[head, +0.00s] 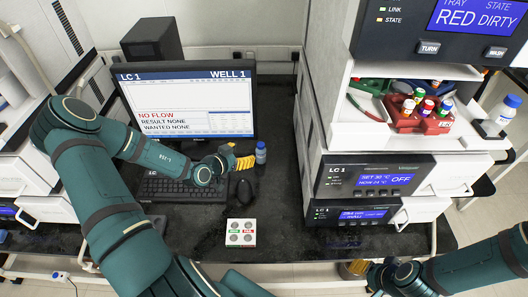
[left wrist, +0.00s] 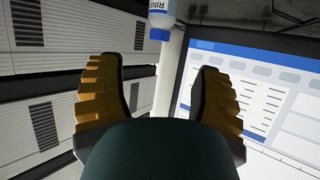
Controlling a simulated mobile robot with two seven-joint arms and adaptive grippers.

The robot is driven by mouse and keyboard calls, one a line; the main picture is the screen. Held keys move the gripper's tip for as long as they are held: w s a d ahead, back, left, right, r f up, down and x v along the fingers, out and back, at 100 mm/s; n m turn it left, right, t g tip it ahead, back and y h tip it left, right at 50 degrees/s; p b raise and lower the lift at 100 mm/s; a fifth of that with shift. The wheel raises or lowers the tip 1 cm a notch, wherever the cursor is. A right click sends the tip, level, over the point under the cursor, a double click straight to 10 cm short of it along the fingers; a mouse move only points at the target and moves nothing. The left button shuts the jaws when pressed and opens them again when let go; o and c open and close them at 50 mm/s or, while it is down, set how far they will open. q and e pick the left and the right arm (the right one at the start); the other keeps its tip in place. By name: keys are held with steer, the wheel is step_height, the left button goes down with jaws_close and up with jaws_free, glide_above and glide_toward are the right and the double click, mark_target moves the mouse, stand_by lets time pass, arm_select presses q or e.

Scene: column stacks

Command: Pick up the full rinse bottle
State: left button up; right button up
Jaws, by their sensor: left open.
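A small bottle with a blue cap (head: 261,153) stands upright on the dark bench, right of the monitor. In the left wrist view the bottle (left wrist: 162,18) shows part of a "RINS" label, with its blue cap lower in the picture. My left gripper (head: 247,162) is just left of the bottle, pointing towards it. Its yellow fingers are spread, and the bottle lies beyond the gap between them (left wrist: 165,95), apart from them. I cannot tell how full the bottle is. My right gripper (head: 360,268) is partly visible low at the bench's front edge.
A monitor (head: 185,105), keyboard (head: 165,190) and mouse (head: 243,190) are close by. A white button box (head: 241,232) sits in front. The instrument stack (head: 330,150) stands to the right, with a red vial rack (head: 420,122). Another bottle (head: 508,108) is at far right.

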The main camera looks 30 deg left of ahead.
mark_target(258, 146)
arm_select(q)
steer(key=b+x, duration=0.2)
steer(key=x, duration=0.9)
steer(key=shift+w+d+r, duration=0.1)
steer(key=shift+r, duration=0.05)
steer(key=c, duration=1)
